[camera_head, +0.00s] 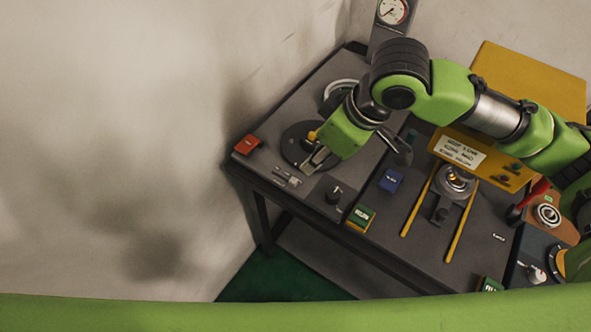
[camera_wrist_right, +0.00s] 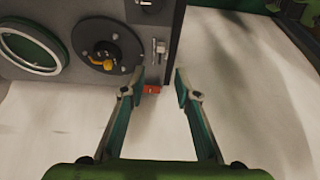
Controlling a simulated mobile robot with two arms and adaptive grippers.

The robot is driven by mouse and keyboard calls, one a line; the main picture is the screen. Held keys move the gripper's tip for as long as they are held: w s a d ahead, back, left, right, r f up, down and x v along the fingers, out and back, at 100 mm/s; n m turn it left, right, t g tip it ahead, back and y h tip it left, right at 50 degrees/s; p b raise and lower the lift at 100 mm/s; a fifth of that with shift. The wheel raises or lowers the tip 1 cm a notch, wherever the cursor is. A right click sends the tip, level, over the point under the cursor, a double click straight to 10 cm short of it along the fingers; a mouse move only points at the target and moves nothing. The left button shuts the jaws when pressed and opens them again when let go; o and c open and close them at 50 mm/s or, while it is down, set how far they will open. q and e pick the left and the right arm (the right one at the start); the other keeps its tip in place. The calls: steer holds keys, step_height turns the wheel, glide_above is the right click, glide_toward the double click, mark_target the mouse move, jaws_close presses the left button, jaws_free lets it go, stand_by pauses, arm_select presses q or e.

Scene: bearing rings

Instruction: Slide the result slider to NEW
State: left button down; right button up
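What looks like the result slider (camera_head: 287,178) is a small pale fitting near the left end of the dark table, in front of a round black dial. In the right wrist view a pale upright fitting (camera_wrist_right: 160,48), likely the same one, stands beside the dial. Its markings are too small to read, so its position cannot be told. My right gripper (camera_head: 313,161) hangs over the dial, close to the fitting. In the wrist view its two fingers (camera_wrist_right: 155,88) are spread apart with nothing held between them. My left gripper is not in view.
A black dial with a yellow handle (camera_wrist_right: 103,50) sits beside the fitting. A red block (camera_head: 247,145) lies at the table's left corner. A black knob (camera_head: 335,194), a blue block (camera_head: 390,180) and a green-and-yellow block (camera_head: 360,218) stand to the right. Yellow rails (camera_head: 461,230) lie farther right.

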mark_target(294, 180)
steer(key=x, duration=1.3)
steer(key=shift+a+f, duration=0.15)
steer(key=shift+f, duration=0.1)
steer(key=shift+c, duration=0.3)
jaws_close()
